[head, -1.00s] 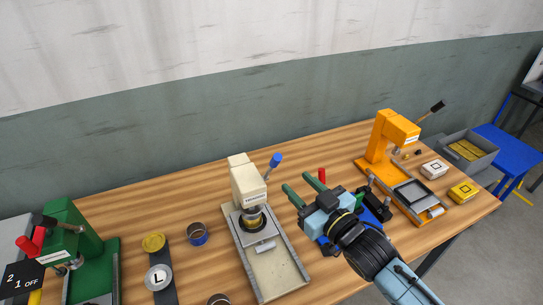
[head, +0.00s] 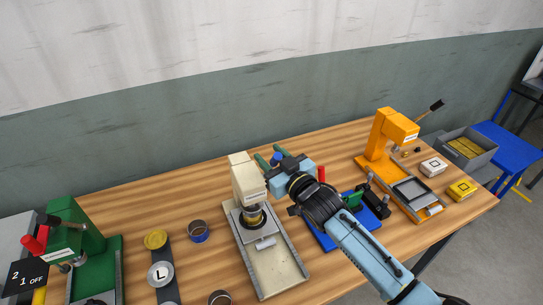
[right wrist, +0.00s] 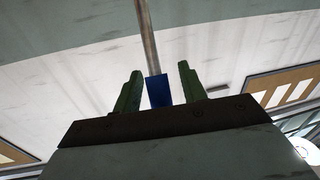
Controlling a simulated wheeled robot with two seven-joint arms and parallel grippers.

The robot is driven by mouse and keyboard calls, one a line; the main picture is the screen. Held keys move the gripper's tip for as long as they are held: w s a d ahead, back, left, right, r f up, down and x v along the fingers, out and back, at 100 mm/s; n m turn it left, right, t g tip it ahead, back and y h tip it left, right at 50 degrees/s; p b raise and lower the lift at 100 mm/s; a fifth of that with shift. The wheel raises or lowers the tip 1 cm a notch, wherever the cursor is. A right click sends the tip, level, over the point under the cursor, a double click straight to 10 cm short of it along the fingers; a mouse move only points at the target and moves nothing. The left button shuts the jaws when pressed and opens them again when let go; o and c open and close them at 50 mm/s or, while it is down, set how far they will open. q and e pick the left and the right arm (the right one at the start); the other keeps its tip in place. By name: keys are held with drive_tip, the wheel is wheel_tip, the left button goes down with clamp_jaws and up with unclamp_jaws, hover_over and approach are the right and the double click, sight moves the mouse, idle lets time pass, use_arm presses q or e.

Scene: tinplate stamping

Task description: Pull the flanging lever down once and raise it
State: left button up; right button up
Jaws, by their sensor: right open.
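The cream press (head: 246,178) stands mid-table, with a label too small to read surely. Its lever ends in a blue grip (head: 277,158), mostly covered by my right gripper (head: 268,155) in the head view. In the right wrist view the blue grip (right wrist: 159,91) sits between the two green fingers of the open right gripper (right wrist: 159,72), with visible gaps on both sides. The lever's metal rod (right wrist: 148,40) runs up from the grip in that view. My left gripper is not in view.
An orange press (head: 383,135) with a black-knobbed lever stands right, a green press (head: 75,235) with a red handle left. A blue fixture (head: 330,238) lies under my right forearm. Tins (head: 198,232) and a dark strip with discs (head: 160,274) lie left of the cream press.

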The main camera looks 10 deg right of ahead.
clamp_jaws()
drive_tip(key=s+d+f+n+t+y+b, duration=0.1)
drive_tip(key=s+f+t+y+b, duration=0.3)
drive_tip(key=b, duration=1.3)
drive_tip(key=shift+s+d+f+n+t, duration=0.4)
drive_tip(key=shift+s+f+t, duration=0.3)
drive_tip(key=shift+s+t, duration=0.15)
